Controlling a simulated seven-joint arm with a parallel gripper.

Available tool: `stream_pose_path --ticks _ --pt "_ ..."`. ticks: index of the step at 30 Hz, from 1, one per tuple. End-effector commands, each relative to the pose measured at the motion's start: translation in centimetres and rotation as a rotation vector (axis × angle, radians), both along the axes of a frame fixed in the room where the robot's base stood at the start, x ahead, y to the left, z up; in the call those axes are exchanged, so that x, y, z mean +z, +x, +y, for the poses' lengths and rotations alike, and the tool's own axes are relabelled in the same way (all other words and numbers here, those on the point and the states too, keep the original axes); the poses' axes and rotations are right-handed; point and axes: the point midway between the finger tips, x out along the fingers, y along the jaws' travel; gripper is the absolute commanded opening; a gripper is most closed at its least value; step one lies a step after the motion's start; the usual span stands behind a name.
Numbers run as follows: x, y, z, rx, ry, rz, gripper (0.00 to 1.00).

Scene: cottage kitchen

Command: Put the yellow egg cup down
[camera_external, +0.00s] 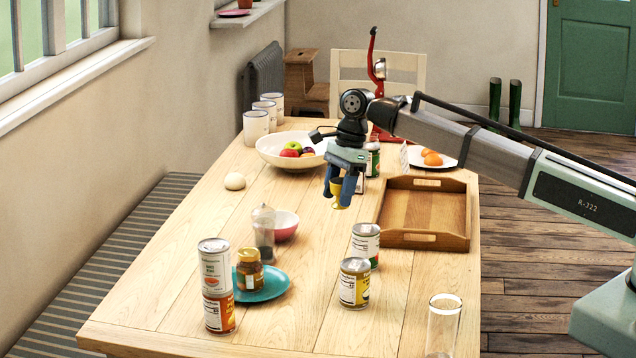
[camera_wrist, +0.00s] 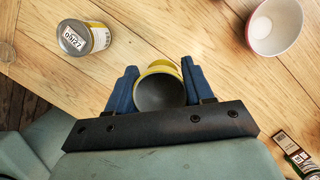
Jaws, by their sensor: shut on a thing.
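The yellow egg cup (camera_external: 337,186) is between the blue fingers of my gripper (camera_external: 341,192). In the wrist view the egg cup (camera_wrist: 160,88) shows its round dark grey inside and yellow rim, with a blue finger against each side. My gripper (camera_wrist: 160,90) is shut on it. In the outside view the cup looks upright and held above the wooden table (camera_external: 325,285). The exact gap below it is hard to tell.
A wooden tray (camera_external: 425,241) lies to the right. A large white bowl (camera_external: 275,158) with fruit is behind. Bare table lies between the pink bowl and tray.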

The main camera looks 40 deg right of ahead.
Motion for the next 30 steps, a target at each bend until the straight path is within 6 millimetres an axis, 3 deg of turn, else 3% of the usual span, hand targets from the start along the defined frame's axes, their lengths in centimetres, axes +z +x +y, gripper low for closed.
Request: stream_pose_path --ticks 1,6,13,19,30 --pt "-0.2 -1.7 -2.7 -0.004 0.001 0.0 0.2" --pt "-0.4 -5.1 -9.0 0.002 0.002 0.0 0.2" --pt "-0.9 -8.9 -14.7 0.011 0.005 -0.001 0.2" --pt "-1.1 -11.3 -17.8 0.016 0.008 -0.002 0.2" --pt "-5.2 -10.7 -17.3 0.017 0.007 0.001 0.2"
